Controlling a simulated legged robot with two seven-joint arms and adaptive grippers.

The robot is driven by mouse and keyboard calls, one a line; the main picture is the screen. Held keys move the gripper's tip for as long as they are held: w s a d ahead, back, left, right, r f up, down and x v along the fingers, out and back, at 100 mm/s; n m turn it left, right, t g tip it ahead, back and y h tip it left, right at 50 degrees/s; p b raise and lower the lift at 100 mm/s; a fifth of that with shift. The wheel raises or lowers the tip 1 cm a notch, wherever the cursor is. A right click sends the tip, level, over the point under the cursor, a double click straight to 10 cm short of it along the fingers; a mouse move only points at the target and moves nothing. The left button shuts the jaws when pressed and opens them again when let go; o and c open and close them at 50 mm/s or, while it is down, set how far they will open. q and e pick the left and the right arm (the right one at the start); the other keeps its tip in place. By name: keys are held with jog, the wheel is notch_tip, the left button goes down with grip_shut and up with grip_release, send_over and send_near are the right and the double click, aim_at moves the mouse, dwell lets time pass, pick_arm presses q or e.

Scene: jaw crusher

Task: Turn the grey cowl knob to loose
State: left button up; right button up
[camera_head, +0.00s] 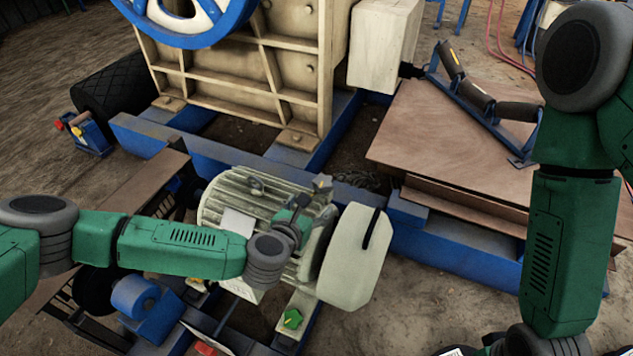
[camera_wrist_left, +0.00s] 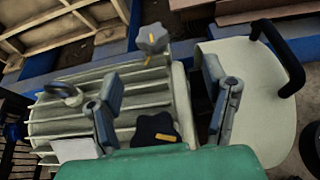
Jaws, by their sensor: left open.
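The grey cowl knob (camera_wrist_left: 152,38) is a star-shaped knob with a yellow mark, standing on the motor near the pale cowl (camera_wrist_left: 250,100). In the head view the knob (camera_head: 321,183) sits on the motor's top, just beyond my left gripper (camera_head: 296,207). In the left wrist view my left gripper (camera_wrist_left: 161,80) is open, with its two fingers apart and nothing held. The grey knob appears beyond the fingertips, apart from them. A black knob (camera_wrist_left: 153,127) with an orange mark lies lower, between the finger bases in the picture.
The finned motor (camera_head: 240,200) and its cowl (camera_head: 352,258) stand on blue rails. A lifting eye (camera_wrist_left: 62,92) rises from the motor. A green knob (camera_head: 292,318) is below the motor. A wooden board (camera_head: 450,140) lies right, and the crusher body (camera_head: 235,70) stands behind.

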aim_at(321, 185)
pick_arm(q)
jog(key=shift+w+a+f+n, duration=0.15)
jog(key=shift+w+a+n, duration=0.25)
jog(key=shift+w+a, duration=0.1)
jog(key=shift+w+d, duration=0.1)
jog(key=shift+w, duration=0.25)
jog(key=b+x, duration=0.5)
jog(key=x, duration=0.7)
jog(key=shift+w+d+f+b, duration=0.15)
jog(key=shift+w+b, duration=0.15)
jog(key=shift+w, duration=0.25)
jog(key=c, duration=1.2)
